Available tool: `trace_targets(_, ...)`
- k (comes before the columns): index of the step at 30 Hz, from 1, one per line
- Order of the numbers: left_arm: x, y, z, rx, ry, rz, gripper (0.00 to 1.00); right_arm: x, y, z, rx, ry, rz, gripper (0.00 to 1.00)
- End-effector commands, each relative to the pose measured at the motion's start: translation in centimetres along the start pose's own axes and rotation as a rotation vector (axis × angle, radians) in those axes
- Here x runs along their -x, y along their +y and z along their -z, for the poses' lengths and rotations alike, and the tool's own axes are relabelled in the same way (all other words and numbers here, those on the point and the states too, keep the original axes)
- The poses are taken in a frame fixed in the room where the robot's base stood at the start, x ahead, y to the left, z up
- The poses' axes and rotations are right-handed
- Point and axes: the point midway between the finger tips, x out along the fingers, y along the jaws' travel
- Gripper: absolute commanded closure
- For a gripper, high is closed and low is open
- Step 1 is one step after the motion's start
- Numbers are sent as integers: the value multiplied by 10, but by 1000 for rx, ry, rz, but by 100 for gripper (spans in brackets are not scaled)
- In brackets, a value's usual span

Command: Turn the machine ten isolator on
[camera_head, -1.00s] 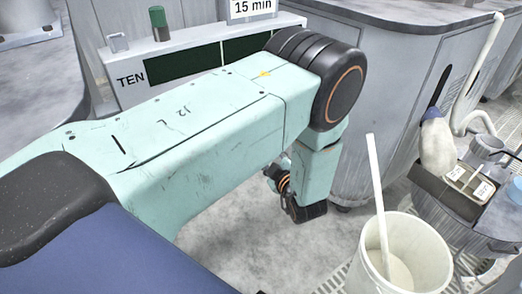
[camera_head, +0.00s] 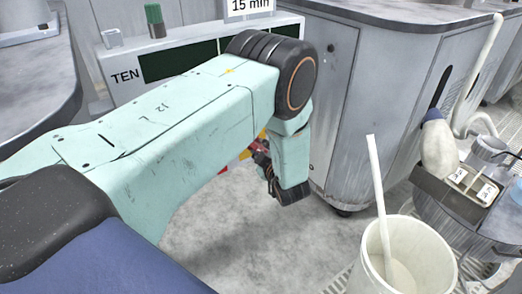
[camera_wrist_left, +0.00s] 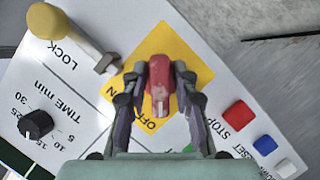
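The machine ten isolator is a red handle (camera_wrist_left: 161,82) on a yellow plate (camera_wrist_left: 189,57) lettered ON and OFF, in the left wrist view. My left gripper (camera_wrist_left: 161,72) has its two fingers on either side of the handle, very close to it. I cannot tell whether they press on it or stand slightly apart. In the head view my left gripper (camera_head: 264,165) hangs below the forearm beside the console marked TEN (camera_head: 125,77), with bits of yellow and red showing behind it. My arm hides most of the panel there. My right gripper is not in view.
Near the handle are a yellow knob (camera_wrist_left: 52,22) by LOCK, a black timer dial (camera_wrist_left: 36,124), a red STOP button (camera_wrist_left: 238,115) and a blue button (camera_wrist_left: 265,149). A white bucket (camera_head: 405,262) with a stick stands right. Grey floor lies between.

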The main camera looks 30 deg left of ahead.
Motion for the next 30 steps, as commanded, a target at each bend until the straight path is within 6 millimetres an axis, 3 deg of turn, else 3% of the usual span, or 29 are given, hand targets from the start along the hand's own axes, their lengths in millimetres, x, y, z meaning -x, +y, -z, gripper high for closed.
trace_targets(9, 0, 0, 0, 0, 0, 0, 100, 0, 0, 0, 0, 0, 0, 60)
trace_targets(22, 0, 0, 0, -32, -1, 14, 100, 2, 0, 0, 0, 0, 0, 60)
trace_targets(30, 0, 1, 1, -183, 1, 77, 100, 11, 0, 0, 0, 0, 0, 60)
